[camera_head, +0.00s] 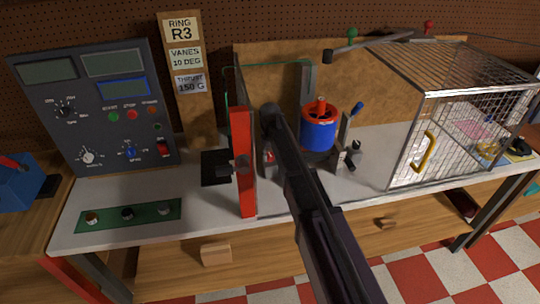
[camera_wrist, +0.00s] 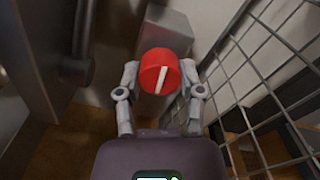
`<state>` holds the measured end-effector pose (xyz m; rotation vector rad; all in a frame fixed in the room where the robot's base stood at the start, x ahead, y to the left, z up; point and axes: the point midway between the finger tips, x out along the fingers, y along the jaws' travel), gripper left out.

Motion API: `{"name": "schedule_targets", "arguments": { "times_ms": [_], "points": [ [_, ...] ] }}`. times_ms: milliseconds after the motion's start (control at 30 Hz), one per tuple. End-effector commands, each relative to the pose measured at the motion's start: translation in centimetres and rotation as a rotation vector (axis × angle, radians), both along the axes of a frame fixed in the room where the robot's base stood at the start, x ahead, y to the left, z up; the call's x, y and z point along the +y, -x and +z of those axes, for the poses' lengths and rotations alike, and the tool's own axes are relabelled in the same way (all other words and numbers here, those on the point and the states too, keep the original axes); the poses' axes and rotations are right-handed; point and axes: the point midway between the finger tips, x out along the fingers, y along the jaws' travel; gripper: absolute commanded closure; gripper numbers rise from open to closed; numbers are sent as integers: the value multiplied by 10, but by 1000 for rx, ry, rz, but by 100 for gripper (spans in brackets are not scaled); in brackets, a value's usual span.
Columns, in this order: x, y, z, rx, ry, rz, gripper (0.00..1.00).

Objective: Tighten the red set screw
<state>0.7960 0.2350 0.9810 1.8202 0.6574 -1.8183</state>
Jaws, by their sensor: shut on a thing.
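In the wrist view, the red set screw (camera_wrist: 165,60) has a round red head with a white line across it, tilted slightly off vertical. It sits in front of a grey block (camera_wrist: 172,32). My gripper (camera_wrist: 159,76) has one finger on each side of the red head and is shut on it. In the head view, my dark arm crosses the middle of the bench, and I cannot make out my gripper or the screw there. The ducted rotor (camera_head: 319,133), a blue body with an orange-red ring, stands just right of my arm.
Wire mesh (camera_wrist: 262,85) runs close along the right of my gripper in the wrist view. A red upright post (camera_head: 243,165) stands left of my arm. A wire cage (camera_head: 455,120) with a yellow handle is at right, a control panel (camera_head: 95,105) at left.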

Motion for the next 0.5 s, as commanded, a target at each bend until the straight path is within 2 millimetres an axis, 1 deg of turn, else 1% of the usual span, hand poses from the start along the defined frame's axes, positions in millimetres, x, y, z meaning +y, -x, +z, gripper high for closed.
{"name": "schedule_targets", "arguments": {
  "times_ms": [233, 500],
  "points": [
    [0, 1, 0, 2, -1, -139, 98],
    [1, 2, -1, 3, 0, -169, 98]
  ]
}}
